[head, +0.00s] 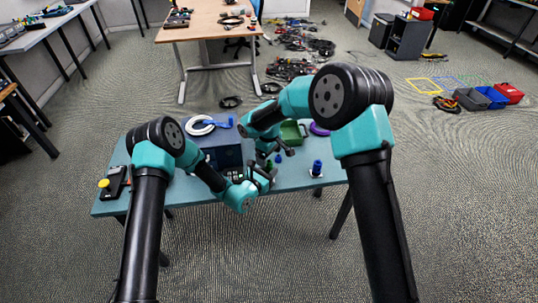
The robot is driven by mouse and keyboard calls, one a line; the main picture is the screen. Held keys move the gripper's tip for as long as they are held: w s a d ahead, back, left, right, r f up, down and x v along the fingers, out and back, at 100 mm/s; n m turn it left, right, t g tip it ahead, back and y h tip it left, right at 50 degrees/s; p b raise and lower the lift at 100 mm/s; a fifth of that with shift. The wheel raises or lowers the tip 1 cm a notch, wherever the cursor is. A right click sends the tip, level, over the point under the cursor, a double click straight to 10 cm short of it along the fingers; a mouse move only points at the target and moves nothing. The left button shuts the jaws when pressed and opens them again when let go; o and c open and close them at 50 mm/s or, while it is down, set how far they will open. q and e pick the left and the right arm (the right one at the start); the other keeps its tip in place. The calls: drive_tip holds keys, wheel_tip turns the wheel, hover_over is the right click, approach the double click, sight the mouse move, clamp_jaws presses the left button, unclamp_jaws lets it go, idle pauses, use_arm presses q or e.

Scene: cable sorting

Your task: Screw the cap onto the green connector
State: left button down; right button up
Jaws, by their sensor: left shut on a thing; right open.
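My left gripper (264,176) is low over the front middle of the teal table. It is shut on a small green piece (269,165), which looks like the green connector; the fingers partly hide it. My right gripper (287,147) is open, just above and to the right of the left one. A small blue piece (278,158) shows right beside the green piece, under the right gripper; I cannot tell whether they touch, or whether it is a cap. Another blue connector or cap (317,167) stands upright on a pale base to the right.
A green bin (293,132) and a purple coil (319,129) are at the back. A black device (114,182) lies at the left end. The table's right front is clear.

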wheel_tip(320, 180, up, 12)
idle(0.6)
use_arm(q)
drive_tip(key=c, duration=0.6)
unclamp_jaws()
drive_tip(key=shift+c, duration=0.2)
drive_tip(key=v, duration=1.7)
drive_tip(key=shift+s, duration=0.2)
drive_tip(key=shift+a, duration=0.1)
